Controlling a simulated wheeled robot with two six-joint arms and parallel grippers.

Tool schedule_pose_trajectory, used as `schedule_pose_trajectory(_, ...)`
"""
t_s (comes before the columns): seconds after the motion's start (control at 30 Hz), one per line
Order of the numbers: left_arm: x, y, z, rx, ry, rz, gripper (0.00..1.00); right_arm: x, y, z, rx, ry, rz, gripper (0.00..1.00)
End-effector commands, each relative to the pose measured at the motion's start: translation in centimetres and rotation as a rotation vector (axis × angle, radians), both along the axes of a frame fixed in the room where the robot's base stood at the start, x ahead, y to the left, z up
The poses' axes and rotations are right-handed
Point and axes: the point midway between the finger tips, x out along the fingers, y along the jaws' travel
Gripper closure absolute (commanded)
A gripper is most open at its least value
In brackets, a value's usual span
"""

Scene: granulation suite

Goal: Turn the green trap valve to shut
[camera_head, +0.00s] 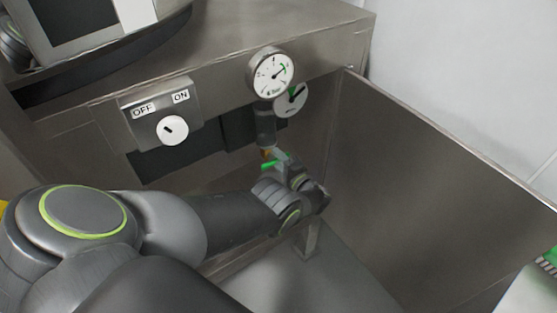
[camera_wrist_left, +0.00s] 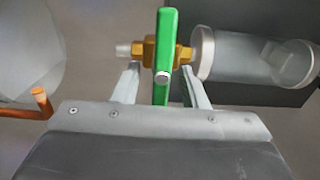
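The green trap valve handle (camera_wrist_left: 166,28) is a flat green bar, crosswise to its brass body (camera_wrist_left: 184,53) in the left wrist view. A pale round screw head shows on the bar's middle. In the head view the handle (camera_head: 270,165) is a small green strip under the gauges. My left gripper (camera_wrist_left: 161,77) is open, with one finger on each side of the handle's lower part and a gap on both sides. In the head view the left gripper (camera_head: 282,158) is at the valve, partly hiding it. My right gripper is not in view.
A clear trap bowl (camera_wrist_left: 255,56) adjoins the brass body at right. A copper elbow (camera_wrist_left: 40,103) lies at left. Two gauges (camera_head: 271,74) (camera_head: 291,99) and an OFF/ON switch box (camera_head: 183,107) sit above. A steel side panel (camera_head: 420,185) bounds the right.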

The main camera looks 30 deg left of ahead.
Motion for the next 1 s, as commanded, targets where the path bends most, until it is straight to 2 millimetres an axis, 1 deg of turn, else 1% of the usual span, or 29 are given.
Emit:
schedule_pose_trajectory(0.07,0.0,-0.2,0.1,0.000,-0.001,0.000,0.61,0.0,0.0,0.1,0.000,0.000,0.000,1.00)
schedule_pose_trajectory(0.17,-0.4,-1.0,0.1,0.000,0.000,-0.001,0.61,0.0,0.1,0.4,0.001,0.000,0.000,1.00)
schedule_pose_trajectory(0.27,-1.0,-2.7,0.2,-0.001,0.002,-0.002,0.61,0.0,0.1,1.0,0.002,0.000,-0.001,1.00)
schedule_pose_trajectory(0.4,-2.3,-5.8,0.2,-0.004,0.002,-0.003,0.61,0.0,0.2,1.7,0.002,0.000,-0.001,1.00)
schedule_pose_trajectory(0.7,-5.1,-12.4,0.0,-0.002,0.001,-0.002,0.61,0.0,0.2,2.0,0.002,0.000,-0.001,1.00)
schedule_pose_trajectory(0.8,-5.8,-14.0,0.0,-0.001,0.000,-0.002,0.61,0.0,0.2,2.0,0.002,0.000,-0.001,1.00)
schedule_pose_trajectory(0.9,-6.2,-15.2,-0.1,-0.001,0.000,-0.002,0.61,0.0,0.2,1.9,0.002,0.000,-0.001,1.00)
schedule_pose_trajectory(1.0,-6.5,-15.8,0.0,0.000,0.000,0.000,0.61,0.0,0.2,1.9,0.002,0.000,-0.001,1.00)
